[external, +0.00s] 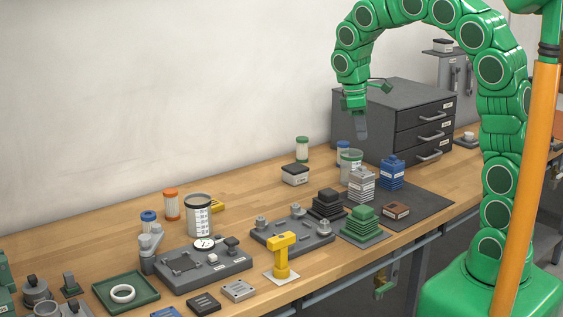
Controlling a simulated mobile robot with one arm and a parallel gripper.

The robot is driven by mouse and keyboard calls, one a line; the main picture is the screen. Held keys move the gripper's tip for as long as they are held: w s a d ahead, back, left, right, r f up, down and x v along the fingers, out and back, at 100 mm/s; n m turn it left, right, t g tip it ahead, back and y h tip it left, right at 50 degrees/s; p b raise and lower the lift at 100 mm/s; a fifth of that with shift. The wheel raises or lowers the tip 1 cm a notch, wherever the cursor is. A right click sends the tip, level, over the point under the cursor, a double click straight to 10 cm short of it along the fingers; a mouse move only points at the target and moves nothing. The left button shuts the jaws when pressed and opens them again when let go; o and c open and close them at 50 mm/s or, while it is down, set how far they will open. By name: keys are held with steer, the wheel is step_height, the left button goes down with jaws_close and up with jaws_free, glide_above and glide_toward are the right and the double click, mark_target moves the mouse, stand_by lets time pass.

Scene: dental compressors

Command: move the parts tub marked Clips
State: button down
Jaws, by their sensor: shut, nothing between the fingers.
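No label reading Clips can be made out at this size. A small light grey tub with a black lid (295,174) and an unreadable front label stands on the bench, left of the drawer cabinet. A similar dark-lidded tub (443,46) sits on a wall shelf above the cabinet's far side. I cannot tell which is marked Clips. My gripper (361,132) points down in the air in front of the cabinet, above the clear cup, shut and empty. It appears apart from both tubs.
The dark drawer cabinet (370,115) stands behind my gripper. A clear cup (351,166), grey stacked blocks (361,186), a blue block (392,173) and green stacked plates (363,223) crowd the area below. Bare bench (255,190) lies left of the grey tub.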

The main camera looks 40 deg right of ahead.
mark_target(299, 167)
steer(key=w+a+f+n, duration=0.3)
steer(key=w+a+f, duration=0.1)
steer(key=w, duration=0.4)
steer(key=w+a+f+n, duration=0.3)
steer(key=w+f, duration=0.3)
steer(key=w, duration=0.3)
steer(key=w+a+f+n+t, duration=0.1)
steer(key=w+a+f+n, duration=0.2)
steer(key=w+a+f, duration=0.2)
steer(key=shift+w+a+f+n, duration=0.1)
steer(key=shift+w+a+n, duration=0.1)
steer(key=shift+w, duration=0.65)
steer(key=shift+w+a+f+n, duration=0.1)
steer(key=shift+w+a, duration=0.1)
steer(key=shift+w, duration=0.6)
steer(key=d, duration=1.1)
steer(key=shift+d+r, duration=0.1)
steer(key=shift+d, duration=0.45)
steer(key=shift+a+f, duration=0.1)
steer(key=shift+f, duration=0.75)
